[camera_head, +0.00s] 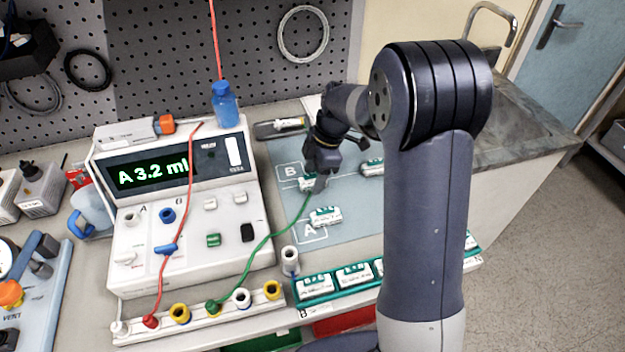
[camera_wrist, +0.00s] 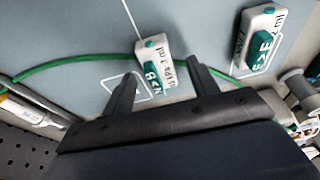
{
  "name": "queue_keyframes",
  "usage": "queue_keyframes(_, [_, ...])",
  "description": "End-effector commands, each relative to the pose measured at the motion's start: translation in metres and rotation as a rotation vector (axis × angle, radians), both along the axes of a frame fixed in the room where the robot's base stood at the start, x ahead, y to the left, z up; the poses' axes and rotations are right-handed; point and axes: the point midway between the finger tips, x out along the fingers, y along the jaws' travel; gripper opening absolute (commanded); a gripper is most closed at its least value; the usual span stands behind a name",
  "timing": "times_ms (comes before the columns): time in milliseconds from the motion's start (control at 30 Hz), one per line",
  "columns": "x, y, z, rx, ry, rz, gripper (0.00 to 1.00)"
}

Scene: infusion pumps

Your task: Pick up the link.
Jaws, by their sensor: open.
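A white block with a green clip (camera_wrist: 153,66) lies on the grey mat (camera_wrist: 75,35) between and just beyond my fingertips. My gripper (camera_wrist: 163,85) is open, its two fingers apart on either side of this block's near end. In the head view, my gripper (camera_head: 318,178) is low over the mat's B area and partly hides a block there. A green tube (camera_head: 272,237) runs from the front rail up to this spot; in the wrist view, the tube (camera_wrist: 75,62) passes by the block.
A second block (camera_head: 325,216) lies at area A, and another (camera_head: 372,167) lies right of my gripper. The pump (camera_head: 180,210) shows "A 3.2 ml". A rail (camera_head: 200,320) with coloured ports and a row of green-white blocks (camera_head: 354,275) stand at the front.

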Motion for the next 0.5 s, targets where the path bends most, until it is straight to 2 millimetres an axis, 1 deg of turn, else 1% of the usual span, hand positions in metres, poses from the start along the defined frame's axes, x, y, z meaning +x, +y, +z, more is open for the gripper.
queue_keyframes(133, [0.0,-0.0001,0.0001,0.0,0.0,0.0,0.56])
queue_keyframes(500, [0.0,-0.0002,0.0005,0.0,0.0,0.0,0.25])
